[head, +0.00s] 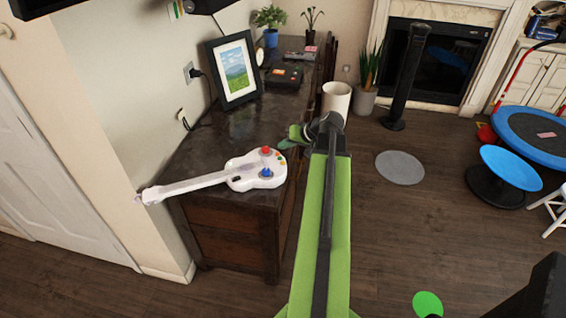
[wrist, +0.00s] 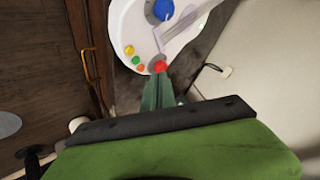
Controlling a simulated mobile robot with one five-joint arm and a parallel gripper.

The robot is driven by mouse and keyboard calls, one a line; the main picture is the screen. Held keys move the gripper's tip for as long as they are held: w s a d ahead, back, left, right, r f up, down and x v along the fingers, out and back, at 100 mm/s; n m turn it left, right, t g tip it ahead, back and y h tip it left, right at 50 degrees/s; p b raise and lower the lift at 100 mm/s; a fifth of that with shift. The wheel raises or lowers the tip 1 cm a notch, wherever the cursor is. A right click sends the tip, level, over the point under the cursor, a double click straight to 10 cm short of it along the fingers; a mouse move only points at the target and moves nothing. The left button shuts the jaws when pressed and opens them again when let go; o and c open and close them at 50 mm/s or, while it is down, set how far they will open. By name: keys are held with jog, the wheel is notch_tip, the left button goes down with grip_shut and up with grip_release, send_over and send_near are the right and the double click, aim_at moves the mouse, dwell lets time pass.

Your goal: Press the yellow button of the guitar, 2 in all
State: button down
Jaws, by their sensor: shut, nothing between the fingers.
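A white toy guitar (head: 240,176) lies on a dark sideboard, its neck pointing left past the edge. In the wrist view the guitar body (wrist: 135,20) shows a small yellow button (wrist: 129,50) in a row with a green and an orange one. A larger red button (wrist: 160,67) and a blue one (wrist: 163,10) are on it too. My gripper (head: 287,142) is at the body's far right side in the head view. In the wrist view my gripper (wrist: 159,80) is shut and empty. Its tips appear just below the red button, off the yellow one; contact cannot be told.
Open wooden floor (head: 365,230) lies to the right.

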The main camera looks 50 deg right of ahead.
jog(key=w+a, duration=0.1)
jog(key=a, duration=0.2)
jog(key=w+a+f+n+g, duration=0.1)
jog(key=w+a, duration=0.1)
jog(key=a, duration=0.1)
jog(key=w+a+f+g+y, duration=0.1)
jog(key=a, duration=0.3)
jog(key=shift+w+f+n, duration=0.1)
jog(key=shift+w+n, duration=0.1)
jog(key=shift+n, duration=0.1)
jog(key=a+f+n+g+h, duration=0.1)
jog(key=a+f+n+g, duration=0.1)
jog(key=a, duration=1.6)
jog(key=s+a+f+n+g+h, duration=0.1)
jog(key=a+f+n+g, duration=0.2)
jog(key=a, duration=1.5)
jog(key=shift+a+n+g, duration=0.2)
jog(key=shift+n+g, duration=0.2)
jog(key=shift+g, duration=0.7)
